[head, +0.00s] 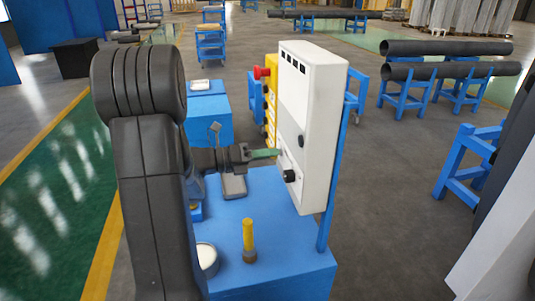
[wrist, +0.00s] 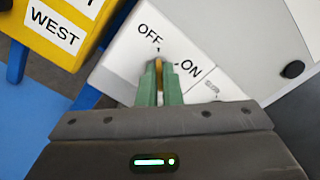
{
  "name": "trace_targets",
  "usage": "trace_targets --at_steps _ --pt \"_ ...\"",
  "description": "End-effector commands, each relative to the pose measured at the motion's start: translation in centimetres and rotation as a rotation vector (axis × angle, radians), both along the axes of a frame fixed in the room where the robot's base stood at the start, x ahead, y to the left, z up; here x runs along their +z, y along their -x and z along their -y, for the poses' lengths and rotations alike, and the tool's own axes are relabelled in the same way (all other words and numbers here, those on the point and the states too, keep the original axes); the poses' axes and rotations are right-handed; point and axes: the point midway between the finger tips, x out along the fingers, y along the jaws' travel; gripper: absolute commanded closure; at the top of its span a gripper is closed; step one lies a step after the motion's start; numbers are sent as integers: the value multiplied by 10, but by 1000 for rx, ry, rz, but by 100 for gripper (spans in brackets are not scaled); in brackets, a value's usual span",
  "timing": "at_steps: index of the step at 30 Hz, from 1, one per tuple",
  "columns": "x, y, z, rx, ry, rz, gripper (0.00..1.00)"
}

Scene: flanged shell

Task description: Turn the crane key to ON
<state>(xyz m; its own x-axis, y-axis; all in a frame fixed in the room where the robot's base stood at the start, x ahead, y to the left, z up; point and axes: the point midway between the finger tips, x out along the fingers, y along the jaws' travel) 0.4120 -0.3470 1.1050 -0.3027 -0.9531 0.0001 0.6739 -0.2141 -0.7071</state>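The crane key (wrist: 158,70) is a narrow brass-coloured piece on a white panel, between the OFF and ON labels. It sits between the green fingertips of my gripper (wrist: 160,88), which look closed on its sides. The key's edge points up toward the OFF mark, and the ON mark is to its right. The fingers hide most of the key. In the head view my gripper (head: 265,153) reaches right to the face of the white control box (head: 308,120); the key cannot be made out there.
A yellow control box (head: 270,105) with a red button (head: 261,72) is beside the white box; its WEST label shows in the wrist view. A black knob (head: 289,176) sits below my fingers. A yellow-topped tool (head: 248,235) and a round tin (head: 207,256) stand on the blue table (head: 280,250).

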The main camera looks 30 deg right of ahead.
Motion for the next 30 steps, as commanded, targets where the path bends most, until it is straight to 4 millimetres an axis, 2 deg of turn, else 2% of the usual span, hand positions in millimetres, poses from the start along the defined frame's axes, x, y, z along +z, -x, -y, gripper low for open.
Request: trace_targets --at_steps 14,30 --pt "-1 0 0 1 23 76 100" --pt "-4 0 0 1 162 514 100"
